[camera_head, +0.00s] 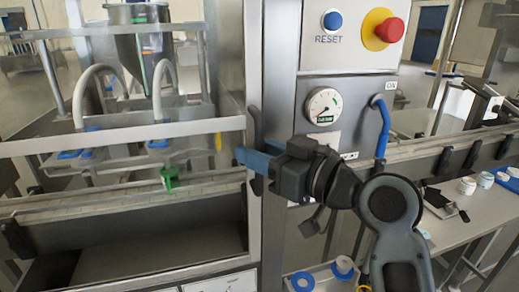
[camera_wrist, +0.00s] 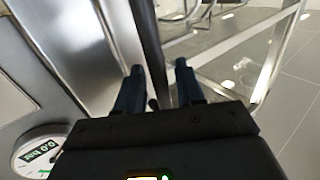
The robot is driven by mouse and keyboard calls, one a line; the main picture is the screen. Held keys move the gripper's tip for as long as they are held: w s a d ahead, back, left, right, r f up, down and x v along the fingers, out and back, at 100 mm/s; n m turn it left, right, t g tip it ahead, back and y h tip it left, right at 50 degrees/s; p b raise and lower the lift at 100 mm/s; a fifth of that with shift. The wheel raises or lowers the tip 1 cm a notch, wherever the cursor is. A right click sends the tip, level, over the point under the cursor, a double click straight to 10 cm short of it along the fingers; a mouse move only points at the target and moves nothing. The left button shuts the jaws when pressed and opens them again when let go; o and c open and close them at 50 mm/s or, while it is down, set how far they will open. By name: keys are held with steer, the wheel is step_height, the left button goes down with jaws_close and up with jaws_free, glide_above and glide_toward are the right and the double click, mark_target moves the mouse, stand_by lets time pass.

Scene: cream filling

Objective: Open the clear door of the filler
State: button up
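The filler's clear door (camera_head: 120,134) is the see-through pane with a metal frame on the left of the head view; it appears closed. Its dark vertical handle (camera_head: 255,122) is on the frame's right edge. It also shows in the wrist view as a dark bar (camera_wrist: 148,40). My gripper (camera_head: 243,156) is at the handle's lower part, its blue fingers pointing left. In the wrist view my gripper (camera_wrist: 159,70) is open, with the bar running between its two fingers and gaps visible on both sides. My gripper hides part of the handle in the head view.
Right of the door, a panel bears a red stop button (camera_head: 390,30), a blue RESET button (camera_head: 333,20), a pressure gauge (camera_head: 324,107) and a blue-handled lever (camera_head: 383,125). Behind the door are a hopper (camera_head: 140,55), hoses and a green nozzle (camera_head: 169,177).

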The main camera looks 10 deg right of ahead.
jaws_close()
stand_by(0.6)
